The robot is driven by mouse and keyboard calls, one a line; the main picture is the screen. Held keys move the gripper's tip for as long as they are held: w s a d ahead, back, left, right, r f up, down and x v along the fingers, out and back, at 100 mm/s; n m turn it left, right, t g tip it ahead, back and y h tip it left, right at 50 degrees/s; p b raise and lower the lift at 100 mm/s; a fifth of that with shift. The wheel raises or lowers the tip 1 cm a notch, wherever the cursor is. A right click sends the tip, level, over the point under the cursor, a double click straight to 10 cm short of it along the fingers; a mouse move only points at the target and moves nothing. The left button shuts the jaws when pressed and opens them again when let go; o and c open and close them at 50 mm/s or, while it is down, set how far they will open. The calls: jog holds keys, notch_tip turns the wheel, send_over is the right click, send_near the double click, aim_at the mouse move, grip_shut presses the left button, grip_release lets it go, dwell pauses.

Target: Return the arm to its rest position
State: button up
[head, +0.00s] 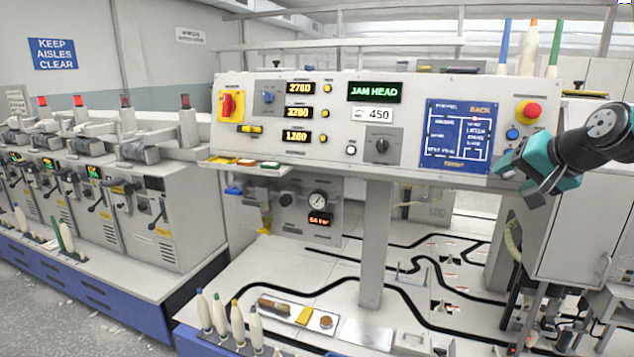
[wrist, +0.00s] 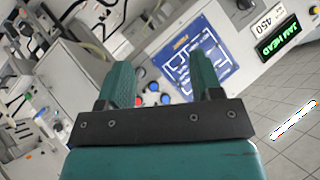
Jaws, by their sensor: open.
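My gripper (head: 528,185) is at the right of the head view, at the end of my dark arm. It is in front of the right end of the control panel (head: 322,158), near the blue diagram board (head: 456,137). In the wrist view my gripper (wrist: 160,85) shows two teal fingers set apart with nothing between them. Beyond the fingers are the blue diagram board (wrist: 205,62) and a few round buttons. I cannot tell the exact gap between gripper and panel.
White bobbins (head: 237,325) stand on pegs at the front of the machine bed. A tray (head: 284,312) with a brown bobbin, a yellow piece and a round brown piece lies beside them. A grey upright post (head: 375,245) rises mid-machine. A white cabinet (head: 580,235) stands below my arm.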

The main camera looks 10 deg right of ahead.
jog(key=s+a+f+n+g+y, duration=0.25)
jog(key=a+n, duration=0.25)
jog(key=a, duration=1)
jog(key=s+a+f+n+g, duration=0.2)
jog(key=s+a+n+g, duration=0.2)
jog(key=s+a, duration=0.4)
jog(key=s+a+f+n+g+y, duration=0.1)
jog(key=s+a+f+n+g, duration=0.2)
jog(key=s, duration=1.1)
jog(key=a+n+g, duration=0.1)
jog(key=a+n, duration=0.2)
jog(key=a, duration=0.3)
jog(key=shift+f+n, duration=0.15)
jog(key=shift+n, duration=0.15)
